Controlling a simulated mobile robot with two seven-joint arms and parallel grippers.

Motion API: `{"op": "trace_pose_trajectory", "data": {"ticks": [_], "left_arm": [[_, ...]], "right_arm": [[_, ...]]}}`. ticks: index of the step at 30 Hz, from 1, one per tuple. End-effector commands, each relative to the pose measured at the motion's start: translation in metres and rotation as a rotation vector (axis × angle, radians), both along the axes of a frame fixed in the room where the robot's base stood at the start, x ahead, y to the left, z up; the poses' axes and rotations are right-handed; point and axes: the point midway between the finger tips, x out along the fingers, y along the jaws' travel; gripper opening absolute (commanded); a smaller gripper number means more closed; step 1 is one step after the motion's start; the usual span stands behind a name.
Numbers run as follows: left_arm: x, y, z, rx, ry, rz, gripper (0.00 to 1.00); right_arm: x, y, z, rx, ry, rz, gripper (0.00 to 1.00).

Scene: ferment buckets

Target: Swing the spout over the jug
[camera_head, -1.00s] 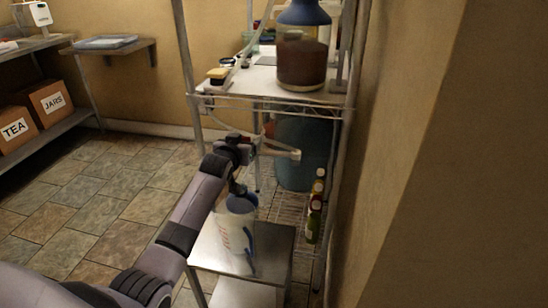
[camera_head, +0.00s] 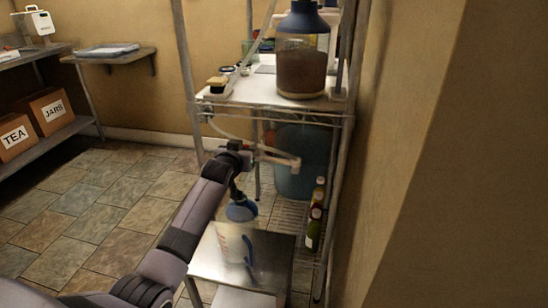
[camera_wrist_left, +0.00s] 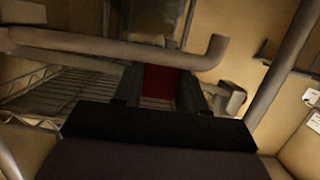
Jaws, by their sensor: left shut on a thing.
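The spout (camera_head: 278,159) is a pale tube with a short downturned end, sticking out to the right below the shelf. In the left wrist view the spout (camera_wrist_left: 110,46) runs across the top and bends at its right end. My left gripper (camera_head: 240,155) is shut at the spout's left part; between its fingers a red piece (camera_wrist_left: 158,82) shows, seemingly the spout's grip. The jug (camera_head: 234,243), whitish with blue, stands upright on a metal stand below the gripper. The spout's end lies right of the jug's top and higher. My right gripper is out of view.
A wire rack (camera_head: 286,208) holds dark bottles (camera_head: 314,228) and a bluish bucket (camera_head: 300,165). A jar of brown liquid (camera_head: 302,72) stands on the shelf above. A wall (camera_head: 415,150) closes the right side. Tiled floor (camera_head: 95,215) is free at left.

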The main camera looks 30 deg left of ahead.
Motion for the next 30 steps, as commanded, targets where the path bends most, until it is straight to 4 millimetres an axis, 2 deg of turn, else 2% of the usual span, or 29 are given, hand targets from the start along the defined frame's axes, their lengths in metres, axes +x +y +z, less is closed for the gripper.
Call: {"op": "trace_pose_trajectory", "data": {"ticks": [2, 16, 30], "left_arm": [[-0.001, 0.004, 0.000, 0.003, 0.002, 0.008, 0.26], [-0.019, -0.001, 0.001, 0.003, 0.003, 0.068, 0.27], [-0.023, -0.001, 0.000, 0.006, 0.002, 0.084, 0.27]], "right_arm": [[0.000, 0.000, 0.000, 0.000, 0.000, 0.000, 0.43], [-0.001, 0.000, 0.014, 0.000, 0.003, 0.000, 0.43], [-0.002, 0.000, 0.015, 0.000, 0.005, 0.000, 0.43]]}}
